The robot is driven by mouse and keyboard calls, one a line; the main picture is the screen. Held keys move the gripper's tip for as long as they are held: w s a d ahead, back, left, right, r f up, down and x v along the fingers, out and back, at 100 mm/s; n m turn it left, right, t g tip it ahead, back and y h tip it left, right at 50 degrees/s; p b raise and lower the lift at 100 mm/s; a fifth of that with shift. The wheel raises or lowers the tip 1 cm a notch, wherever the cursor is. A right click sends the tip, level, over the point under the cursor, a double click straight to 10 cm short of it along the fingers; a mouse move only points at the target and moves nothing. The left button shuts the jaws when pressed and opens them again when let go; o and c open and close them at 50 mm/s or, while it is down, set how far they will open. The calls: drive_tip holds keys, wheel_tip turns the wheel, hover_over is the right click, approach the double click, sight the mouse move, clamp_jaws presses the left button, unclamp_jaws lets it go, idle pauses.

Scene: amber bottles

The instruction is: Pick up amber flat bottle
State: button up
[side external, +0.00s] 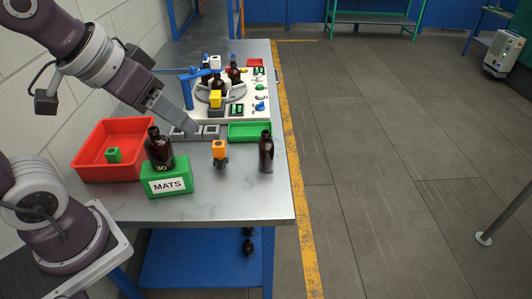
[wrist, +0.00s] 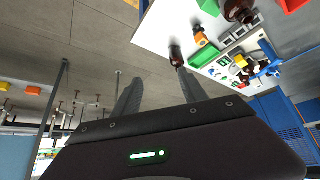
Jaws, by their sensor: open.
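One amber bottle (side external: 266,154) stands upright near the right edge of the metal table; it also shows in the wrist view (wrist: 176,57), near the tip of the right-hand finger. Another amber bottle (side external: 160,150), marked 30, stands on the green MATS box (side external: 167,181); it also shows at the top of the wrist view (wrist: 238,11). I cannot tell for sure which bottle is the flat one. My gripper (side external: 191,131) is above the table, left of the edge bottle and apart from it. In the wrist view its fingers (wrist: 160,86) are spread, with nothing between them.
An orange-topped item (side external: 219,152) stands between the two front bottles. A red bin (side external: 100,166) is at left, a green tray (side external: 248,131) behind. More amber bottles stand on a round fixture (side external: 221,97) at the back, beside a blue arm (side external: 186,77). The table's front right is bare.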

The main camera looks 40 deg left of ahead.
drive_tip(key=w+a+f+n+t, duration=0.1)
drive_tip(key=w+f, duration=0.1)
drive_tip(key=w, duration=0.5)
drive_tip(key=w+f+t, duration=0.1)
drive_tip(key=w+f, duration=0.2)
drive_tip(key=w, duration=0.4)
drive_tip(key=n+t+y, duration=0.1)
drive_tip(key=t+y, duration=0.1)
drive_tip(key=t, duration=0.1)
hover_over(266, 150)
drive_tip(key=s, duration=0.2)
wheel_tip(266, 150, down, 11)
drive_tip(key=w+a+f, duration=0.1)
drive_tip(key=w+f, duration=0.1)
drive_tip(key=f, duration=0.1)
drive_tip(key=w+f+t, duration=0.1)
drive_tip(key=w+f, duration=0.1)
drive_tip(key=f, duration=0.1)
drive_tip(key=w+a+f+t, duration=0.1)
drive_tip(key=w+f, duration=0.2)
drive_tip(key=shift+a+f+y, duration=0.1)
drive_tip(key=shift+a+y, duration=0.2)
drive_tip(key=shift+y, duration=0.1)
clamp_jaws()
